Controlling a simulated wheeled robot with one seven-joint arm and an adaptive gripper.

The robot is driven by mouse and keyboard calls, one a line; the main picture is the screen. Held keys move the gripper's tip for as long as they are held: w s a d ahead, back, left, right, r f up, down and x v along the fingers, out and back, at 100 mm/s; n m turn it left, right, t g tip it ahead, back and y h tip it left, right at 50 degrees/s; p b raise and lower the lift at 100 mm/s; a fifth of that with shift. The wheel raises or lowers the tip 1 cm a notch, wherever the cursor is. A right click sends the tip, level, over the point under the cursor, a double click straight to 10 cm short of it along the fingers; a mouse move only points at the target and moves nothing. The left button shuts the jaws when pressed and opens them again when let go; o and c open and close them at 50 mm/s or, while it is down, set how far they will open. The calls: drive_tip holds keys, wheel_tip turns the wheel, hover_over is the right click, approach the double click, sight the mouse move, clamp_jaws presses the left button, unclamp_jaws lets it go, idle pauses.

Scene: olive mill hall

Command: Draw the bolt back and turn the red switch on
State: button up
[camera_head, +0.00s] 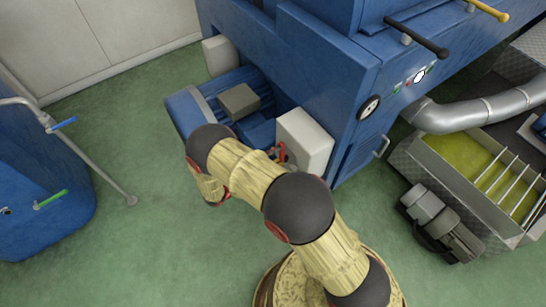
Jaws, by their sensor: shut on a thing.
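A red piece (281,153), which looks like the red switch, shows at the left side of a pale grey box (306,138) on the blue machine. My arm crosses just in front of it and covers its lower part, so I cannot tell its position. No bolt can be made out. My arm reaches up and left from the lower right, then bends down at its far joint to a wrist link left of the box. My gripper is not visible; the arm links hide that area.
The large blue machine (320,60) fills the top, with a blue motor and grey terminal box (238,100). A blue tank (40,200) with a pipe stands left. A crate with yellow-green liquid (455,160) stands right. Green floor (150,250) is free at lower left.

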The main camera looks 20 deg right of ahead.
drive_tip(key=shift+w+d+r+m, duration=0.1)
drive_tip(key=shift+d+r+m, duration=0.2)
drive_tip(key=shift+m, duration=0.3)
drive_tip(key=shift+c, duration=0.3)
drive_tip(key=o, duration=1.3)
drive_tip(key=shift+d, duration=0.1)
drive_tip(key=shift+o, duration=0.7)
drive_tip(key=shift+d, duration=0.2)
drive_tip(key=o, duration=0.8)
drive_tip(key=shift+f, duration=0.2)
drive_tip(key=shift+c, duration=0.2)
drive_tip(key=shift+s+a, duration=0.2)
drive_tip(key=v, duration=1.2)
